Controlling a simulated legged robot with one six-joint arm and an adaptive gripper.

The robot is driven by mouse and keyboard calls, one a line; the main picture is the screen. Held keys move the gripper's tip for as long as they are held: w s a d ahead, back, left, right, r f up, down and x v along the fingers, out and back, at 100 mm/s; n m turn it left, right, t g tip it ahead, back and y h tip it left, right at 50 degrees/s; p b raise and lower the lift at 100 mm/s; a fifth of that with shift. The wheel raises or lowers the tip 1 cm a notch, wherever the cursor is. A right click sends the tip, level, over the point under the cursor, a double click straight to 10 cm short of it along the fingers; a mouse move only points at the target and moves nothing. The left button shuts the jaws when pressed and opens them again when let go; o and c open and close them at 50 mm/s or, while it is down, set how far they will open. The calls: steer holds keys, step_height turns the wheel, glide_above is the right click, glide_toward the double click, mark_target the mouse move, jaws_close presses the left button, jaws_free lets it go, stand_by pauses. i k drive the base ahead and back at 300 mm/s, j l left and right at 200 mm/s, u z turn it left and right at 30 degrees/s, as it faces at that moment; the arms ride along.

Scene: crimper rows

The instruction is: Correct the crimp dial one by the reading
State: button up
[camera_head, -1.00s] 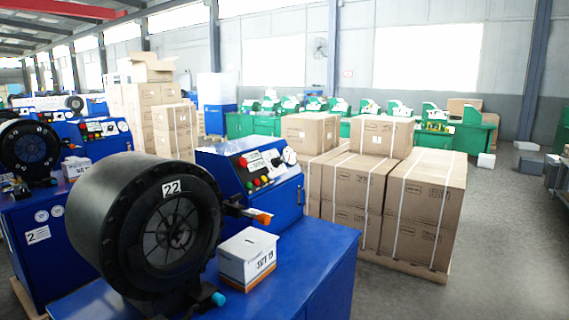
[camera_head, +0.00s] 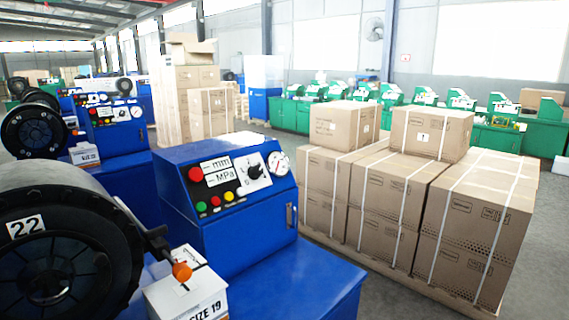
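The black crimper head (camera_head: 60,250) at left bears a white label "22" (camera_head: 26,226). A white box (camera_head: 187,292) in front reads "SIZE 19". My gripper is not in view.
More blue crimpers (camera_head: 112,126) stand in a row behind at left. Strapped cartons (camera_head: 420,190) on a pallet stand close at right. A carton stack (camera_head: 188,95) is behind. Green machines (camera_head: 300,108) line the back. Grey floor (camera_head: 545,250) is open at far right.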

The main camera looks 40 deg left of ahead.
mark_target(254, 172)
steer(key=i+l+u, duration=0.1)
steer(key=i, duration=1.3)
steer(key=i+u, duration=0.35)
steer(key=i+l+u, duration=0.1)
steer(key=u, duration=0.2)
steer(key=i+l+u, duration=0.15)
steer(key=u, duration=0.2)
steer(key=i+u, duration=0.1)
steer(key=u, duration=0.3)
steer(key=i+l+u, duration=0.1)
steer(key=u, duration=0.3)
steer(key=i+l+u, duration=0.1)
steer(key=u, duration=0.3)
steer(key=i+l+u, duration=0.15)
steer(key=u, duration=0.25)
